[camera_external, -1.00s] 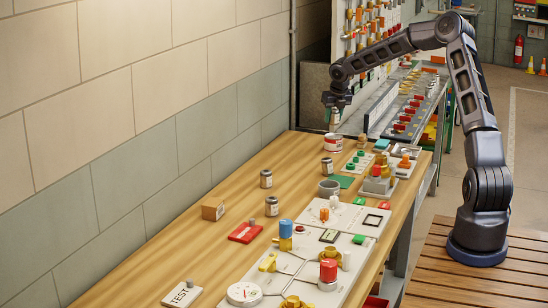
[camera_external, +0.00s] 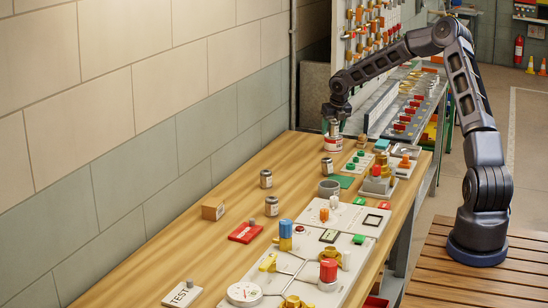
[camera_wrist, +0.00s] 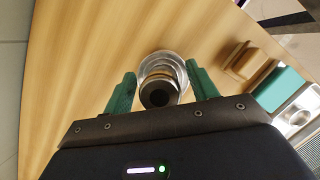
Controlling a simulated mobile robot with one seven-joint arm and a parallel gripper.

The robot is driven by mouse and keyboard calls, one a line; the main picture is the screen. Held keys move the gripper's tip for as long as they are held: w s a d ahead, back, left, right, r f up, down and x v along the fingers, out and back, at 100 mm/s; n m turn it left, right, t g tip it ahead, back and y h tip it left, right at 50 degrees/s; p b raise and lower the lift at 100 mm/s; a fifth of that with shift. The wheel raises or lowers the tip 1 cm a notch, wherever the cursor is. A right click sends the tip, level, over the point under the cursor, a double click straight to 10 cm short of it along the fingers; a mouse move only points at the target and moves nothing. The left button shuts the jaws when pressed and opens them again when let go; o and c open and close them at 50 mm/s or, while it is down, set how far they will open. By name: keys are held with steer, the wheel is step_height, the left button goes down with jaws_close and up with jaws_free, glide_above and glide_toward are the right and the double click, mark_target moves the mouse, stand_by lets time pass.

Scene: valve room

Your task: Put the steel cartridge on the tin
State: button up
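The tin (camera_external: 334,145) is a short can with a red and white label at the far end of the wooden workbench. My gripper (camera_external: 333,122) is directly above it, pointing down. The steel cartridge (camera_external: 333,130) is upright between the fingers, low over the tin's top. I cannot tell whether it touches the tin.
Similar small cans (camera_external: 327,167) stand along the bench to the near side. A grey cup (camera_external: 329,188), a green-button panel (camera_external: 357,161) and a valve block (camera_external: 379,179) are near. The wood left of the tin is clear.

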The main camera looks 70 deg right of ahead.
steer(key=v, duration=1.2)
steer(key=s+a+r+m+h, duration=0.1)
steer(key=s+a+r+m, duration=0.25)
steer(key=a, duration=0.75)
steer(key=s+a+r+m, duration=0.3)
steer(key=a+r+m, duration=0.15)
steer(key=a, duration=0.55)
steer(key=s+a+r+m+h, duration=0.1)
steer(key=s+a+r+m, duration=0.3)
steer(key=a, duration=0.7)
steer(key=s+a+m+y, duration=0.1)
steer(key=s+a+m, duration=0.4)
steer(key=s, duration=0.4)
steer(key=s+a+r+m+t+y, duration=0.1)
steer(key=s+a+m+y, duration=0.1)
steer(key=s+a+m, duration=0.3)
steer(key=s+a+m+t+y, duration=0.1)
steer(key=s+a+m, duration=0.4)
steer(key=s, duration=0.9)
steer(key=a, duration=0.3)
steer(key=shift+r, duration=0.2)
